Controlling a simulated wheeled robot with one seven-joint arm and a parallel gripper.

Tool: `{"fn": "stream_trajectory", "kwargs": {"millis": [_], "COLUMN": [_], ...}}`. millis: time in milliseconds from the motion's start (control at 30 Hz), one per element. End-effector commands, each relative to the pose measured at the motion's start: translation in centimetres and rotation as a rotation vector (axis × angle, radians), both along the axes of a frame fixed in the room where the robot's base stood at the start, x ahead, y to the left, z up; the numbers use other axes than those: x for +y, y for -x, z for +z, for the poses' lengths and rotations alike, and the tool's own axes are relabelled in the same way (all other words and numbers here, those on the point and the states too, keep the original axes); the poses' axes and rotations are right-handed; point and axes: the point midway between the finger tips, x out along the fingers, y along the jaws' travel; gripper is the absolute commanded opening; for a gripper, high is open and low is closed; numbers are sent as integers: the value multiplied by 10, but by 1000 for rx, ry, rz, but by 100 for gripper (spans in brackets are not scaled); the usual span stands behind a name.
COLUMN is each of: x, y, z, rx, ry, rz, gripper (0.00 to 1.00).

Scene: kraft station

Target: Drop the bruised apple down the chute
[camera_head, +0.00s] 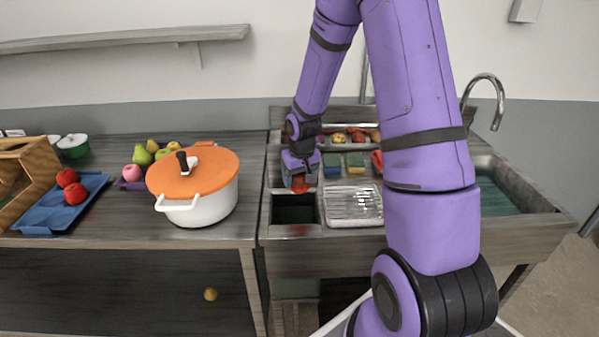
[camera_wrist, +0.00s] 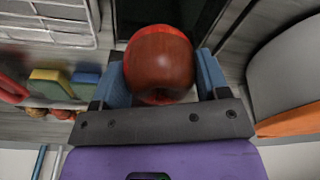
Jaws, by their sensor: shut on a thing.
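My gripper (camera_head: 298,183) is shut on a red apple (camera_head: 299,185) with a brownish area facing the wrist camera. In the wrist view the apple (camera_wrist: 158,62) sits between the two blue fingers, and my gripper (camera_wrist: 160,78) touches it on both sides. The chute appears to be the dark rectangular opening (camera_head: 294,214) in the counter. The apple is held near its far edge in the head view; its exact height is hard to tell. In the wrist view the dark opening (camera_wrist: 185,14) lies just beyond the apple, partly hidden by it.
A white pot (camera_head: 208,207) with an orange lid stands left of the opening. A wire rack (camera_head: 353,204) lies right of it, with sponges (camera_head: 355,160) behind. A blue tray (camera_head: 45,217) holds two red apples. A sink (camera_head: 505,195) is at the right.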

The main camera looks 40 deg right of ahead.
Motion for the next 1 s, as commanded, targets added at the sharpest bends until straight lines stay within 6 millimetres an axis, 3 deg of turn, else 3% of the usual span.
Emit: {"fn": "stream_trajectory", "kwargs": {"millis": [233, 267, 367, 733, 1000], "x": [0, 0, 0, 0, 0], "y": [0, 0, 0, 0, 5], "z": [0, 0, 0, 4, 42], "rx": [0, 0, 0, -1, -5], "ry": [0, 0, 0, 0, 2], "rz": [0, 0, 0, -1, -1], "gripper": [42, 75, 98, 98, 98]}}
